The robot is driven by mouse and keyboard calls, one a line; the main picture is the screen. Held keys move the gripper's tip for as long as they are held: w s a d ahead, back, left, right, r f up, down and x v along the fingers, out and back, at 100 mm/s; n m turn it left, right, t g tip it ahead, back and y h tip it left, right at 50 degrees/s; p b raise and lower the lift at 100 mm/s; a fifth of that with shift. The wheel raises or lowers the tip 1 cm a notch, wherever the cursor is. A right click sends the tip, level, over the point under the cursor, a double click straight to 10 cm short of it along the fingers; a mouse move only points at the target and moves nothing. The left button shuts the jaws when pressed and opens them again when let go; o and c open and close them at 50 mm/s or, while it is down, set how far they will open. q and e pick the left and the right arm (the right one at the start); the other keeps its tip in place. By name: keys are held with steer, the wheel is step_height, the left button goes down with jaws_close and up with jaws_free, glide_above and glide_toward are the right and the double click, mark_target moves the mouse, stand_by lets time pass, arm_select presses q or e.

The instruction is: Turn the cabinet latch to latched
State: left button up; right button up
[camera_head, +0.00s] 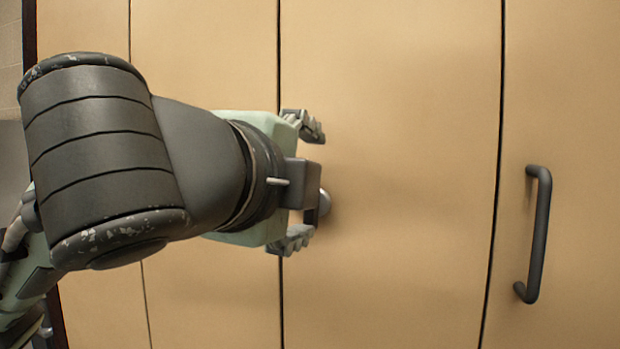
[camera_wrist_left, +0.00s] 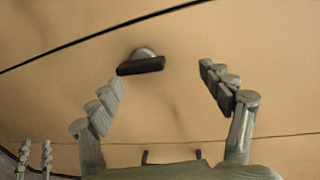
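The cabinet latch shows in the left wrist view as a dark bar (camera_wrist_left: 141,66) on a round silver base (camera_wrist_left: 144,53), on the tan cabinet front. The bar lies nearly level there, its right end slightly higher. In the head view my gripper hides most of the latch; the silver base (camera_head: 325,202) peeks out. My left gripper (camera_head: 308,183) faces the cabinet with its fingers spread and empty. In the wrist view its left fingertip is close to the bar's left end; I cannot tell if they touch. My right gripper (camera_wrist_left: 34,148) shows small at the lower left, fingers apart.
The tan cabinet front (camera_head: 410,120) has dark vertical seams between its panels. A dark bar handle (camera_head: 540,235) is on the right panel; it also shows at the bottom of the wrist view (camera_wrist_left: 146,157). The panel between the latch and the handle is clear.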

arm_select(q)
steer(key=shift+f+b+v, duration=0.2)
steer(key=shift+v, duration=0.6)
steer(key=shift+f+b+v, duration=0.2)
steer(key=shift+v, duration=0.6)
steer(key=shift+f+b+v, duration=0.15)
steer(key=shift+b+v, duration=0.05)
steer(key=shift+v, duration=0.6)
steer(key=shift+a, duration=0.1)
steer(key=shift+c, duration=0.3)
